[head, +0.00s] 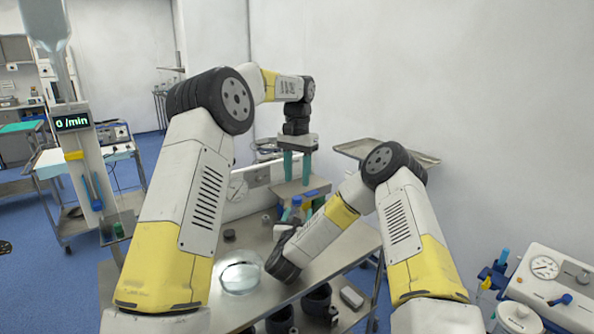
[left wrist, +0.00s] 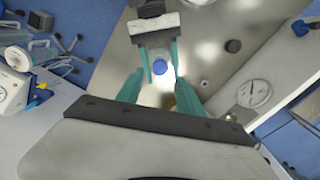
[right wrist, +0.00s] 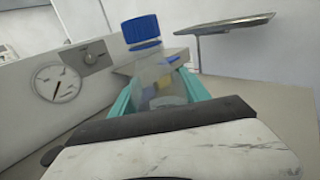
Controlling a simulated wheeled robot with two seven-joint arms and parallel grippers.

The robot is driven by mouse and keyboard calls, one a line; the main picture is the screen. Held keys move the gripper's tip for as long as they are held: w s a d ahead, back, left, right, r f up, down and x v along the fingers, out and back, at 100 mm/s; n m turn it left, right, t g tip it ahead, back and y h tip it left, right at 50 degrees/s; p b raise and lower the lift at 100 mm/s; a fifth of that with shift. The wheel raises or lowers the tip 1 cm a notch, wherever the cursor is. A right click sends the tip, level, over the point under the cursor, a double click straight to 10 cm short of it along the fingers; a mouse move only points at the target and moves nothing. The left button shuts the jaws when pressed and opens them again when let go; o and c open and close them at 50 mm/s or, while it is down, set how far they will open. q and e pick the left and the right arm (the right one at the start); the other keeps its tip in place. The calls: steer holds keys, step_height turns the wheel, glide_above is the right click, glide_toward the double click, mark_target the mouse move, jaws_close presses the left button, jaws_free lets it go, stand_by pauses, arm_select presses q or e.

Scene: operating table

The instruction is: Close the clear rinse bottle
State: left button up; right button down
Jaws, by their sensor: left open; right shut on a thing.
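The clear rinse bottle (right wrist: 160,82) stands between the teal fingers of my right gripper (right wrist: 160,88) in the right wrist view, and that gripper is shut on it. Its blue cap (right wrist: 142,28) sits at the top of the bottle, above a thin blue ring; I cannot tell how tightly it sits. In the head view the cap (head: 297,200) shows small beyond my right arm, which hides much of the bottle. My left gripper (head: 296,176) points down above it, open and empty. In the left wrist view the cap (left wrist: 160,67) appears between the left fingertips (left wrist: 160,77).
A panel with a gauge (right wrist: 60,82) stands behind. A metal tray (right wrist: 232,24) is at the back right.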

mark_target(297, 198)
arm_select(q)
steer(key=n, duration=0.7)
steer(key=shift+r, duration=0.4)
steer(key=n, duration=0.6)
steer(key=shift+r+n, duration=0.3)
steer(key=shift+r, duration=0.05)
steer(key=shift+f, duration=0.1)
steer(key=shift+f, duration=3.95)
jaws_close()
